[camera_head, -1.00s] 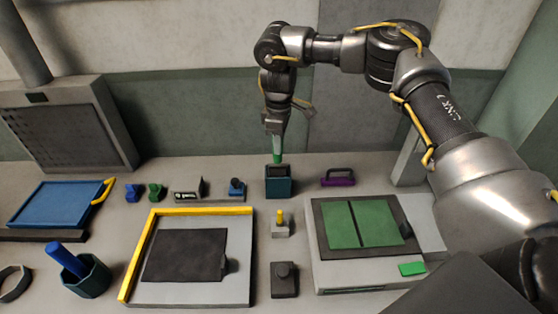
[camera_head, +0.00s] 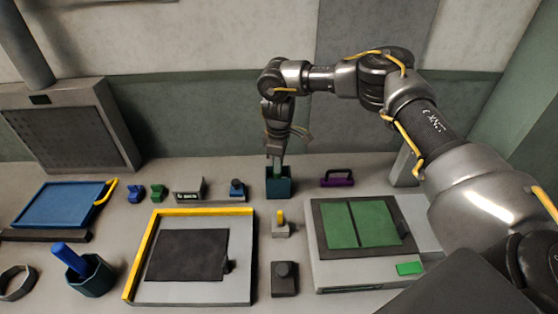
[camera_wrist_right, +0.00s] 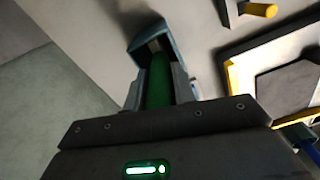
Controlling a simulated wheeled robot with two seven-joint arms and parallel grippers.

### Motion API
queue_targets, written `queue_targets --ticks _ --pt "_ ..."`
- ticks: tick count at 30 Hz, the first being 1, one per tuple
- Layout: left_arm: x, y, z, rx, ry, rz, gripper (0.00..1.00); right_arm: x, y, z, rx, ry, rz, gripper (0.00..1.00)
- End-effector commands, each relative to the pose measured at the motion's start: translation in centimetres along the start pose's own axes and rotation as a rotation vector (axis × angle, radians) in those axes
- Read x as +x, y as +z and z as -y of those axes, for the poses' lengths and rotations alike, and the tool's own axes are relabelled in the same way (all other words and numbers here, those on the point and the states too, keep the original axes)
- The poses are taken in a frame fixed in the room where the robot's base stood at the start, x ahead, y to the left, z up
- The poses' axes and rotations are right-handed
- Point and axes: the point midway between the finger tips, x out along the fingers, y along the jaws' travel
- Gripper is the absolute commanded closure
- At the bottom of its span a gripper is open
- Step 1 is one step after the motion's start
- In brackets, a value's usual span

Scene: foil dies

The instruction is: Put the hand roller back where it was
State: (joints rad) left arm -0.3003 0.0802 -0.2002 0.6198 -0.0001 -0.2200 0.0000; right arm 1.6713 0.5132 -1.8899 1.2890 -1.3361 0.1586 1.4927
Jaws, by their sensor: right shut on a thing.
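The hand roller shows as a green handle (camera_wrist_right: 158,82) in the right wrist view, standing roughly upright. My right gripper (camera_head: 276,158) is shut on that handle, with a finger on each side. The gripper is right above a teal open-topped holder (camera_head: 279,187) at the back middle of the table. The lower end of the roller is inside the holder, whose rim also shows in the right wrist view (camera_wrist_right: 146,32). Whether the roller touches the holder's bottom is hidden. My left gripper is not in view.
In front are a grey block with a yellow peg (camera_head: 281,228), a yellow-edged board (camera_head: 195,292) and a machine with green plates (camera_head: 345,272).

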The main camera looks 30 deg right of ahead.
Motion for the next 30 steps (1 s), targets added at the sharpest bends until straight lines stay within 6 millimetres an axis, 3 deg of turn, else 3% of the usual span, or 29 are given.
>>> queue_targets --ticks 14,15,20,30 --pt "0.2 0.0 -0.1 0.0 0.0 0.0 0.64 1.5 0.1 0.1 -0.001 -0.004 0.004 0.97" --pt "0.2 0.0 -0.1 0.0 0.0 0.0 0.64 1.6 0.1 0.1 -0.001 -0.005 0.005 0.73" --pt "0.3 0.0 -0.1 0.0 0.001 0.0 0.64 1.7 0.2 0.2 -0.001 -0.005 0.007 0.52" --pt "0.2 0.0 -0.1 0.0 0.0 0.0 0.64 1.4 0.2 0.1 -0.002 -0.004 0.009 0.52"
